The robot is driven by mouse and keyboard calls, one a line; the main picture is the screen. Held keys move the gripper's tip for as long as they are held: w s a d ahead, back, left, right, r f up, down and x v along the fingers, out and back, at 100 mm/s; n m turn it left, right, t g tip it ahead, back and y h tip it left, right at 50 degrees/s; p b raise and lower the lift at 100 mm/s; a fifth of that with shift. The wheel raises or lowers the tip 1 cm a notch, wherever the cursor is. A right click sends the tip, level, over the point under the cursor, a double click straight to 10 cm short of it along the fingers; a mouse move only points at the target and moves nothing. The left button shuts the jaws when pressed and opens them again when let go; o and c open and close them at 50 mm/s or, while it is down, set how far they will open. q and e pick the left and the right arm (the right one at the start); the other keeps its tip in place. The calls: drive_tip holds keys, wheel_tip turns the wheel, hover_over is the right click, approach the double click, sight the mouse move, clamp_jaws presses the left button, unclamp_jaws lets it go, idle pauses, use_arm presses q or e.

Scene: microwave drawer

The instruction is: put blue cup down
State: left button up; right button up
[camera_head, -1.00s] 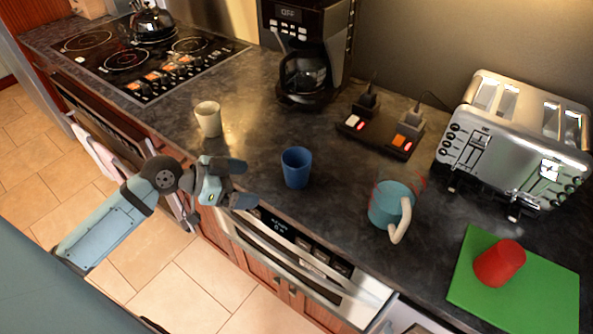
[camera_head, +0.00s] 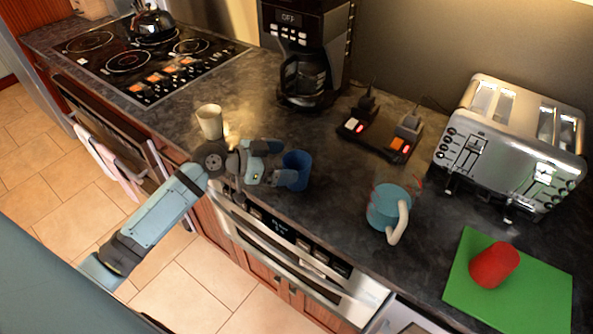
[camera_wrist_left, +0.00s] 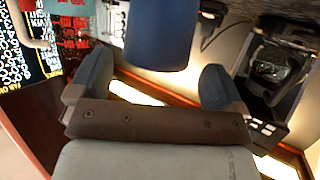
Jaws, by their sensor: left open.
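The blue cup (camera_head: 298,168) stands upright on the dark counter, near its front edge. My left gripper (camera_head: 279,162) is open at the left side of the cup, with its fingers pointing at it. In the left wrist view the cup (camera_wrist_left: 160,35) is ahead of the gap between the two spread fingers of my left gripper (camera_wrist_left: 157,82). I cannot tell whether a finger touches the cup. My right gripper is not in view.
A white cup (camera_head: 209,121) stands just behind my left gripper. A measuring jug with blue contents (camera_head: 388,207), a toaster (camera_head: 512,140), a coffee maker (camera_head: 305,50) and a green board (camera_head: 540,292) with a red cup (camera_head: 494,265) on it take up the counter.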

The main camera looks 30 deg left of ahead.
sight(297, 161)
use_arm(q)
drive_tip(key=x, duration=0.4)
drive_tip(key=shift+s+d+r+p, duration=0.1)
drive_tip(key=shift+d+r+p, duration=0.1)
drive_tip(key=shift+p, duration=0.15)
drive_tip(key=c, duration=1.1)
drive_tip(key=shift+o, duration=0.2)
